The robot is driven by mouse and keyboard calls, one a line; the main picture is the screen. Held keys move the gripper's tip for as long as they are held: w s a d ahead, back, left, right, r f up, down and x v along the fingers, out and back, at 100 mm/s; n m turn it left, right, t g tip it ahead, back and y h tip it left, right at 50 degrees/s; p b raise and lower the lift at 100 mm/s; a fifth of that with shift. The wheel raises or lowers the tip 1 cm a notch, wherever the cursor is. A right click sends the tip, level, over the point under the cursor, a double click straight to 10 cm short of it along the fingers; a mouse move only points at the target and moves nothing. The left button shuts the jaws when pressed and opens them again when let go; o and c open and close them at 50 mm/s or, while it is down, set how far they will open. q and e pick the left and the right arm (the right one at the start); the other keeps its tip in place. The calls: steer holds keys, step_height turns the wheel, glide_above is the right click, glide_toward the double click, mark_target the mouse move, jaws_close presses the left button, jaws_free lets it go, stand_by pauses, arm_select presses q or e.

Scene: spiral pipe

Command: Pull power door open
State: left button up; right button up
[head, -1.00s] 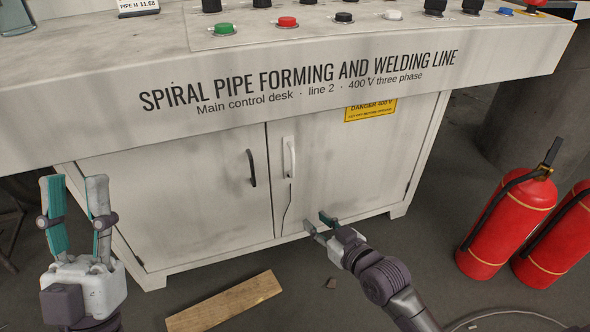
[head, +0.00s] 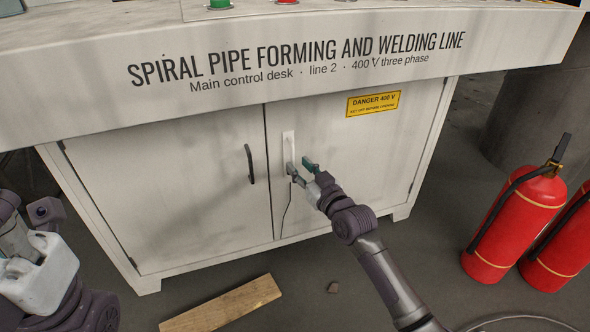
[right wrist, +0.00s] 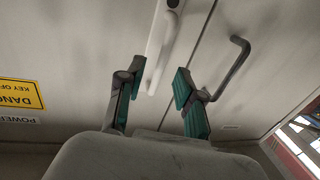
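The power door (head: 345,185) is the right-hand cabinet door under the desk, shut, with a yellow danger sign (head: 373,103). Its upright white handle (head: 288,143) is near the door's left edge; the handle also shows in the right wrist view (right wrist: 163,42). My right gripper (head: 300,167) is open at the handle's lower end. In the right wrist view its two green-padded fingers (right wrist: 158,78) lie on either side of the handle, with gaps; I cannot tell whether they reach around it. My left gripper (head: 38,272) is at the left edge, its fingers not clearly visible.
The left door (head: 175,200) is shut and has a black handle (head: 250,165), which is close to my right fingers in the wrist view. A wooden plank (head: 222,303) lies on the floor. Red fire extinguishers (head: 512,225) stand at the right. The desk edge overhangs the doors.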

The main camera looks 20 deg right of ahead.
steer(key=shift+b+x, duration=0.4)
steer(key=shift+x, duration=1.05)
steer(key=shift+c, duration=0.3)
jaws_close()
